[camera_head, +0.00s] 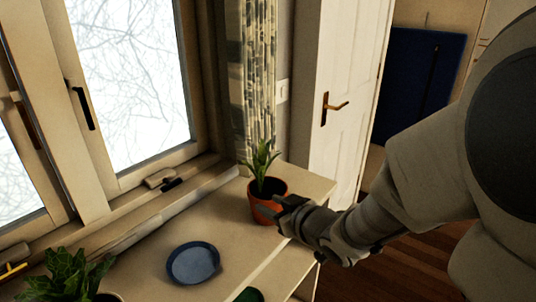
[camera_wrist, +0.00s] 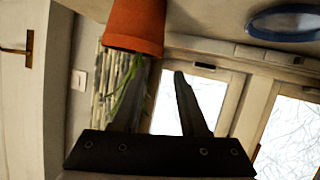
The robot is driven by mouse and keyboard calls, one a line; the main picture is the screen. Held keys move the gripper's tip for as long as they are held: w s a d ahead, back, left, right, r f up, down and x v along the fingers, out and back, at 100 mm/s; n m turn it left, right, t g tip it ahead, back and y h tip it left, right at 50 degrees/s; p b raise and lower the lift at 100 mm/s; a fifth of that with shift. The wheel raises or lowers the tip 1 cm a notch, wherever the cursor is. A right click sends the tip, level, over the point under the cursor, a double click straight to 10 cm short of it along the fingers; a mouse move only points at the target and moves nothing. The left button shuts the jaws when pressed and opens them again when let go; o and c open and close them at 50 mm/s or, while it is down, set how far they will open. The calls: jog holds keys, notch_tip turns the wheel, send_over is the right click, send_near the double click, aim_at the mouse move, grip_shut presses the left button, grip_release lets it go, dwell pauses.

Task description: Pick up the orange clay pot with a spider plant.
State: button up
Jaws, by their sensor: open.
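The orange clay pot (camera_head: 257,208) with a green spider plant (camera_head: 262,161) stands upright near the far right end of the pale surface under the window. My gripper (camera_head: 271,206) is at the right front side of the pot, and its fingertips overlap the pot in the head view. My gripper (camera_wrist: 160,70) is open with nothing between its fingers. In the wrist view the scene is upside down. The pot (camera_wrist: 134,26) is at the top, just beyond the left finger, and the leaves (camera_wrist: 130,97) hang partly behind that finger. Whether a finger touches the pot I cannot tell.
A blue round dish (camera_head: 193,263) lies left of the pot on the same surface, and it also shows in the wrist view (camera_wrist: 262,32). Another leafy plant (camera_head: 66,278) is at the lower left. A curtain (camera_head: 252,85) hangs behind the pot. A white door (camera_head: 345,90) is at right.

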aim_at(254, 197)
jog(key=shift+b+x, duration=0.5)
jog(key=shift+x, duration=4.25)
jog(key=c, duration=0.6)
grip_shut()
jog(key=shift+s+f, duration=0.1)
jog(key=shift+f, duration=0.1)
jog(key=shift+r, duration=0.15)
